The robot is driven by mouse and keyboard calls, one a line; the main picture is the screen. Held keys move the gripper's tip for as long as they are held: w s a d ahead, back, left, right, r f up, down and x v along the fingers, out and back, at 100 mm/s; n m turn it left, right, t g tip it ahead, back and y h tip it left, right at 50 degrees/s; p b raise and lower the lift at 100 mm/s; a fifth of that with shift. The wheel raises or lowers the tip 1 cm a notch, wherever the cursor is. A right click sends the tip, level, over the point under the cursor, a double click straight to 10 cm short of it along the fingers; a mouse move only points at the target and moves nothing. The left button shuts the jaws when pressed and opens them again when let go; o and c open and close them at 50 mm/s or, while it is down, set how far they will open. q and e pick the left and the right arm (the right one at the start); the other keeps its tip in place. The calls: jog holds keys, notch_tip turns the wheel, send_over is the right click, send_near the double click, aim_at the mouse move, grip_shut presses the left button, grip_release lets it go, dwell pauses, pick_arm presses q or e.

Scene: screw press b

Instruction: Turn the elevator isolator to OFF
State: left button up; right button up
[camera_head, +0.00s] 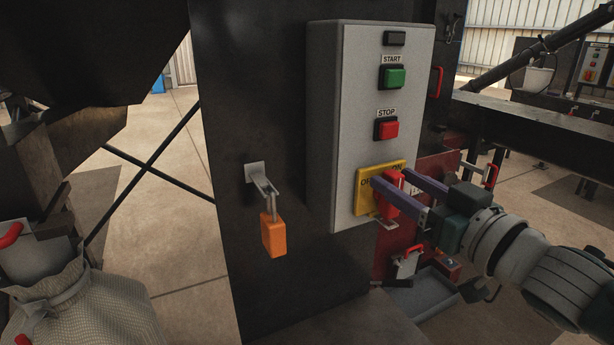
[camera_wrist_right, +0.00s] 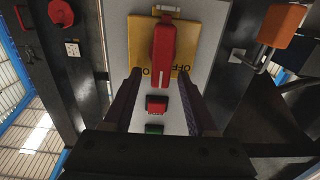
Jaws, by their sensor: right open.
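The isolator has a yellow plate (camera_head: 366,200) lettered OFF and ON, low on a grey control box. Its red handle (camera_head: 391,196) stands roughly upright on the plate, and part of it is hidden by a finger. My right gripper (camera_head: 390,178) is open, one finger on each side of the handle. In the right wrist view, which is upside down, the handle (camera_wrist_right: 163,50) lies between the two fingertips (camera_wrist_right: 159,75), with visible gaps. Contact is not visible there. My left gripper is not in view.
The grey box (camera_head: 345,130) also carries a green START button (camera_head: 393,77) and a red STOP button (camera_head: 387,128). An orange padlock (camera_head: 273,235) hangs from a hasp to the left. A sack (camera_head: 85,310) stands at the lower left. Black machine beams (camera_head: 540,115) lie to the right.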

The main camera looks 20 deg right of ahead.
grip_shut()
dwell(0.4)
